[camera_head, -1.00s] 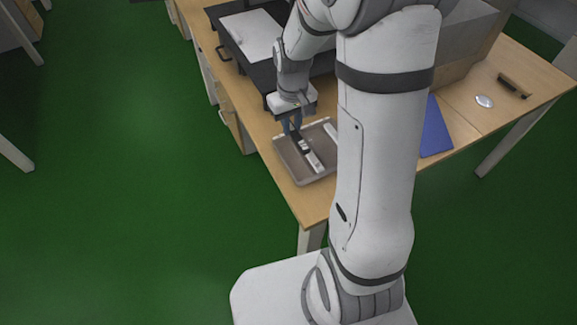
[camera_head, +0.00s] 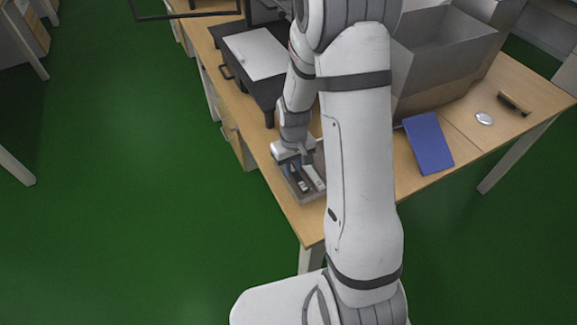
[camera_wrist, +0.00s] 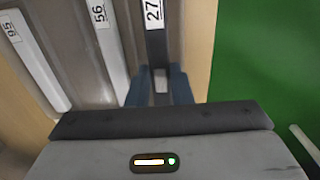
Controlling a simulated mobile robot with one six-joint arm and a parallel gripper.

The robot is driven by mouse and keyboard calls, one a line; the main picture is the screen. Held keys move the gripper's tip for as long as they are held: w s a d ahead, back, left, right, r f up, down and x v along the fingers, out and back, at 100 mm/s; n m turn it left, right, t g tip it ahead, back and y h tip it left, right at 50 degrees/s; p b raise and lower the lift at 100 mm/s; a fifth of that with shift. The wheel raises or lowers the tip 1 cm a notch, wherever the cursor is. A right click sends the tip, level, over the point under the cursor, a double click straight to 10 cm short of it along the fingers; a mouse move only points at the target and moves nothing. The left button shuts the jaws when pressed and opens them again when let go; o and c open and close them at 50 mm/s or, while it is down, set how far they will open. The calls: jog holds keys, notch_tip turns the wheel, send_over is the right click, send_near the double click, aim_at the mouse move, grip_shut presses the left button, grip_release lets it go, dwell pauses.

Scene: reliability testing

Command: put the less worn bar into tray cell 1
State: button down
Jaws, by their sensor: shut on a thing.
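My gripper (camera_wrist: 159,90) has blue fingers, shut on either side of a dark bar (camera_wrist: 156,48) with a white label reading 27. In the head view my gripper (camera_head: 293,165) is low at the tray (camera_head: 305,200). Two pale bars lie beside the dark one in the wrist view: one labelled 56 (camera_wrist: 112,50) and one that seems to read 95 (camera_wrist: 38,65). The dark bar's lower end is between the fingers. Wear on the bars is too small to tell, and cell markings are not visible.
The tray sits near the table's front left corner, with green floor beyond the edge. A black unit with a white sheet (camera_head: 257,52) stands behind. A grey open box (camera_head: 445,65), a blue panel (camera_head: 428,143) and a white disc (camera_head: 484,118) are to the right.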

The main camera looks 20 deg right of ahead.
aim_at(293, 169)
jog(key=shift+f+b, duration=0.5)
jog(key=shift+f, duration=0.15)
jog(key=c, duration=1.3)
grip_release()
jog(key=shift+r, duration=0.1)
notch_tip(293, 169, up, 12)
jog(key=p, duration=0.1)
jog(key=s+r+m+t, duration=0.1)
jog(key=s+r, duration=0.5)
jog(key=s, duration=0.2)
jog(key=s+a+r+m+t, duration=0.1)
jog(key=s+r, duration=0.5)
jog(key=s, duration=0.2)
jog(key=shift+s+a+r+t, duration=0.15)
jog(key=shift+s+t, duration=0.15)
jog(key=shift+s, duration=0.1)
jog(key=shift+w, duration=0.1)
